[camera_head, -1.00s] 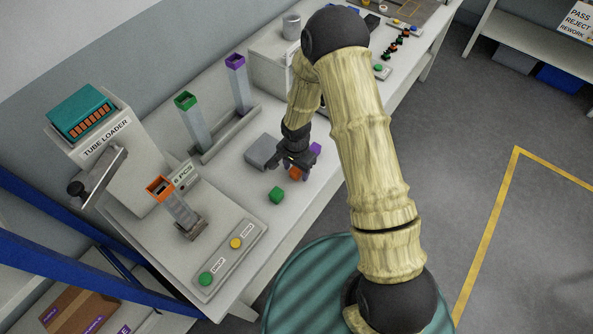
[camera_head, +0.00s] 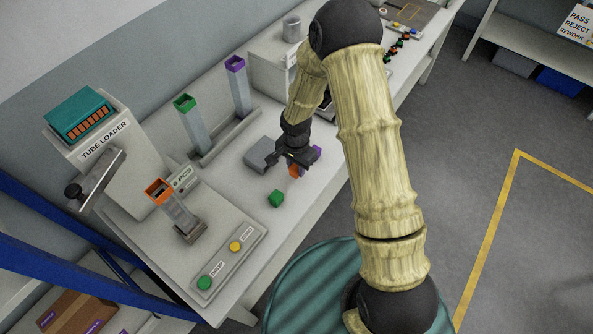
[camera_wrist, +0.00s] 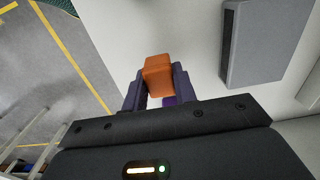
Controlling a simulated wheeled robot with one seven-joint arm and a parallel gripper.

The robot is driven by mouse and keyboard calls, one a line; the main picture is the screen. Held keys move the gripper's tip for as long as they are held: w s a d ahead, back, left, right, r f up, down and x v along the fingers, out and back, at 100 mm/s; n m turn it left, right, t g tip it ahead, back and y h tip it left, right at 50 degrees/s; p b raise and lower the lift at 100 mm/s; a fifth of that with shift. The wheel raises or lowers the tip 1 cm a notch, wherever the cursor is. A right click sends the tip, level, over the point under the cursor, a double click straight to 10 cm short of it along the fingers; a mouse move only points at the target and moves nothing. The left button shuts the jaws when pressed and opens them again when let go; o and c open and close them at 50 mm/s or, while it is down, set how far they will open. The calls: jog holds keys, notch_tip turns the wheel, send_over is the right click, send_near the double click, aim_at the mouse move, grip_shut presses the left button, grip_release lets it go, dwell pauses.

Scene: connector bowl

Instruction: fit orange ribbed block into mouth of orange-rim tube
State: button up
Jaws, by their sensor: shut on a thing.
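The orange block (camera_wrist: 158,76) is between the two fingers of my gripper (camera_wrist: 160,92) in the wrist view, and the gripper is shut on it. In the head view the orange block (camera_head: 295,171) shows below my gripper (camera_head: 294,162), partly hidden by the fingers. Its ribs are too small to make out. The orange-rim tube (camera_head: 175,207) leans in a holder by the tube loader at the left, its square mouth (camera_head: 159,190) facing up. My gripper is to the right of the tube and apart from it.
A green block (camera_head: 276,198) lies on the bench, close to the gripper. A purple block (camera_head: 316,152) is just behind it. A grey box (camera_head: 262,154) stands to its left. Green-rim (camera_head: 195,125) and purple-rim (camera_head: 239,88) tubes stand in a rack. A button panel (camera_head: 229,260) lies at the front.

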aim_at(296, 166)
notch_tip(296, 166, up, 7)
jog(key=shift+r+b, duration=0.1)
jog(key=shift+b, duration=0.5)
dwell(0.5)
